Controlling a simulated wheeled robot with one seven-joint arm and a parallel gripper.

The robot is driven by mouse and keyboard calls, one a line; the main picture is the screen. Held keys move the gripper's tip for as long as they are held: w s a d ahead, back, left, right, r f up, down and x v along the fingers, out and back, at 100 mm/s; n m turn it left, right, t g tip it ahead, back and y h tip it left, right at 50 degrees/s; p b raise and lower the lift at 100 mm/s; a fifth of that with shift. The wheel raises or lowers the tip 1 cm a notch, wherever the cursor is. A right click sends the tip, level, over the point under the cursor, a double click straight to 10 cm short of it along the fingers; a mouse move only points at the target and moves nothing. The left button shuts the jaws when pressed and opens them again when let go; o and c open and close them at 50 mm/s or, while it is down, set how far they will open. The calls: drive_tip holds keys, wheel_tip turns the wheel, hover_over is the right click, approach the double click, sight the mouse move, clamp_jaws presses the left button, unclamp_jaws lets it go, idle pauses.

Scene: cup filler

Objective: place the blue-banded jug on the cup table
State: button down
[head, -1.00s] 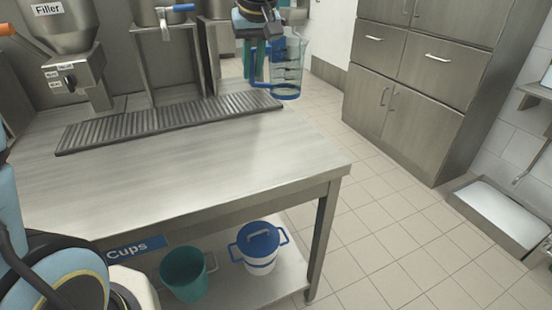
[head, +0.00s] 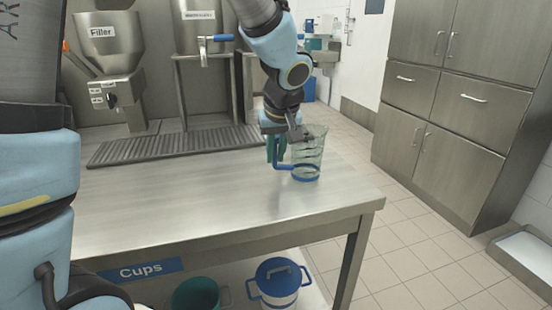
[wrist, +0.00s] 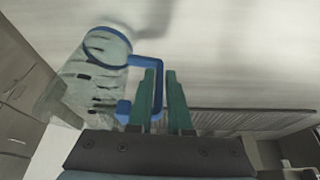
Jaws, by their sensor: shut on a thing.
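The blue-banded jug (head: 308,155) is clear, with dark marks on its side, a blue band at its base and a blue handle. My gripper (head: 277,150) has green fingers and is shut on the jug's handle. The jug is upright over the right part of the cup table (head: 210,205), close to its top; I cannot tell whether its base touches. In the wrist view the jug (wrist: 92,75) lies left of the fingers (wrist: 160,95), with the handle reaching to them. The table carries a blue "Cups" label on its front edge.
A filler machine (head: 110,65) and a ribbed drip tray (head: 170,146) stand at the table's back. A teal bucket (head: 196,296) and a blue-lidded white pot (head: 278,282) are on the lower shelf. The tabletop's front is clear. Metal cabinets (head: 440,120) stand at the right.

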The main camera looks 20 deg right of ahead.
drive_tip(key=shift+f, duration=0.2)
drive_tip(key=c, duration=0.8)
unclamp_jaws()
drive_tip(key=shift+f, duration=0.1)
drive_tip(key=shift+c, duration=0.2)
